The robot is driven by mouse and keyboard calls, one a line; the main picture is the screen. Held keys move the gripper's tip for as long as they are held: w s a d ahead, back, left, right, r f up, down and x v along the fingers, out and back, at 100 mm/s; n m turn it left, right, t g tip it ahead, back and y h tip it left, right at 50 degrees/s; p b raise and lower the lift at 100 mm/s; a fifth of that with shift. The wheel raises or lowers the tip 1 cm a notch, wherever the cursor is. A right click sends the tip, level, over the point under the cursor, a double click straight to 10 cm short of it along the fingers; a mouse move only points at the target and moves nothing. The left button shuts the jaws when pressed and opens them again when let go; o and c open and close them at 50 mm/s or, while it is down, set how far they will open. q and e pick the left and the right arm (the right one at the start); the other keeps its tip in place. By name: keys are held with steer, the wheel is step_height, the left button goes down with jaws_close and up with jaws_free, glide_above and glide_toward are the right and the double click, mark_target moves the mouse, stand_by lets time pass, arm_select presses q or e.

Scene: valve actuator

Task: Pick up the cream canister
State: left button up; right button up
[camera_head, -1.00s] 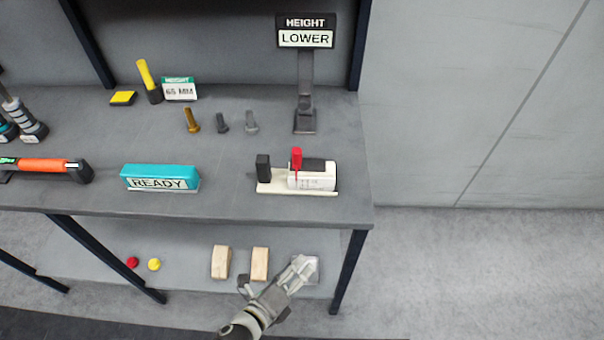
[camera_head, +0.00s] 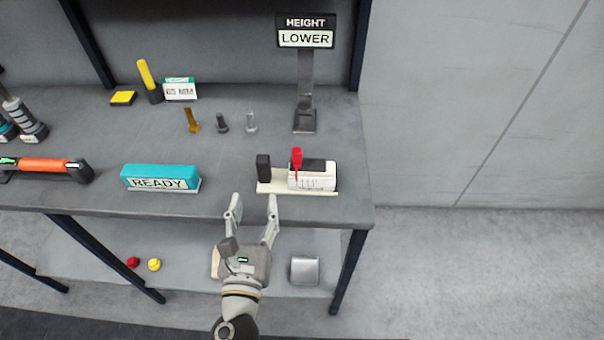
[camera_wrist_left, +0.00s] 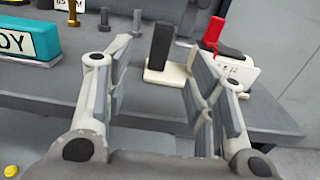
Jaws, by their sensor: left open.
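The only cream-coloured body I see that could be the canister is the off-white one (camera_head: 318,181) with a dark top and a red lever (camera_head: 297,158). It sits on a cream base plate (camera_head: 268,188) beside an upright black block (camera_head: 263,167), near the bench's front right edge. My left gripper (camera_head: 253,207) is open and empty at the bench's front edge, left of and in front of this body. In the left wrist view, the black block (camera_wrist_left: 161,46) shows between the open fingers (camera_wrist_left: 157,75); the right finger partly hides the off-white body (camera_wrist_left: 240,74). My right gripper is not in view.
A teal READY block (camera_head: 160,178) stands to the left on the bench. Several bolts (camera_head: 222,123) and a LOWER sign post (camera_head: 305,85) stand behind. The bench between the READY block and base plate is clear.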

mark_target(262, 169)
arm_select(q)
steer(key=w, duration=0.6)
steer(key=shift+w, duration=0.3)
steer(key=shift+w+d+r, duration=0.15)
steer(key=shift+w, duration=2.5)
jaws_close()
